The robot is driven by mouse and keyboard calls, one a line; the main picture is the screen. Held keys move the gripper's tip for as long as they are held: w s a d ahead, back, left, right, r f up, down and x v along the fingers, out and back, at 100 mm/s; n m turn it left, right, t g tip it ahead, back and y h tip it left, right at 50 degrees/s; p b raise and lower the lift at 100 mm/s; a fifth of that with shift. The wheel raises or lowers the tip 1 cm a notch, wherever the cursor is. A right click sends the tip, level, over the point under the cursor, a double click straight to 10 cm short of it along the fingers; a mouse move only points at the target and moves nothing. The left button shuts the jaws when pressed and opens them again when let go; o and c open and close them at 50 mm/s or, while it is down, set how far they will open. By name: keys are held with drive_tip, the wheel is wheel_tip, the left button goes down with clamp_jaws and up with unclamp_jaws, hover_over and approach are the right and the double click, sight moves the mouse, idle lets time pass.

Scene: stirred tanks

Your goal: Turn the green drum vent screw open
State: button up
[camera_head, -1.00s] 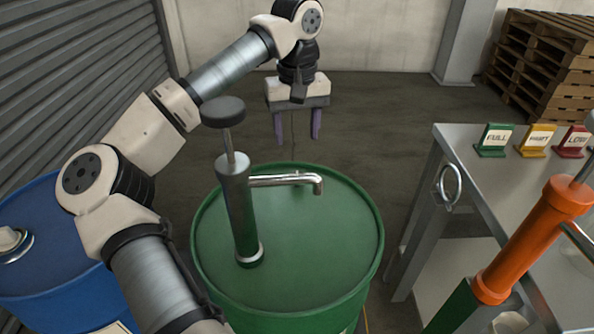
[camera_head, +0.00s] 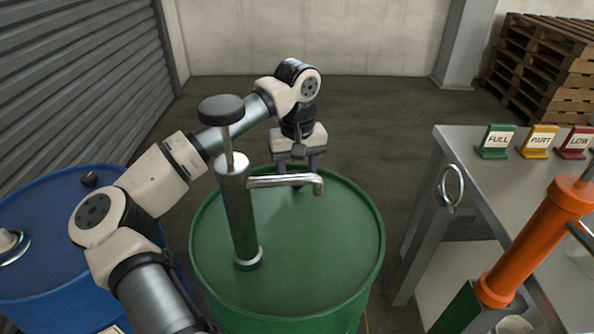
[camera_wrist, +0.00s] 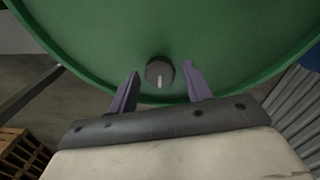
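The green drum (camera_head: 310,255) stands upright in the middle of the head view, and its lid fills the top of the wrist view (camera_wrist: 95,40). The vent screw (camera_wrist: 160,72) is a small dark round knob with a pale line on it, near the drum's rim. In the head view the screw is mostly hidden behind the pump spout and my gripper. My gripper (camera_wrist: 160,88) is open, with its two purple fingers apart on either side of the screw in the picture. I cannot tell whether they are level with it. The gripper (camera_head: 296,168) points down over the drum's far edge.
A steel hand pump (camera_head: 238,200) stands on the green drum, its spout (camera_head: 285,181) reaching right, close to my gripper. A blue drum (camera_head: 60,235) is at left. A table (camera_head: 480,180) with coloured signs and an orange pump (camera_head: 535,240) are at right.

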drive_tip(key=c, duration=0.8)
drive_tip(key=shift+n, duration=0.4)
drive_tip(key=n, duration=0.4)
drive_tip(key=shift+b, duration=0.35)
drive_tip(key=n, duration=0.4)
drive_tip(key=shift+a+n, duration=0.1)
drive_tip(key=shift+n, duration=0.2)
drive_tip(key=n, duration=0.8)
drive_tip(key=shift+b, duration=0.3)
drive_tip(key=shift+n, duration=0.4)
drive_tip(key=o, duration=1)
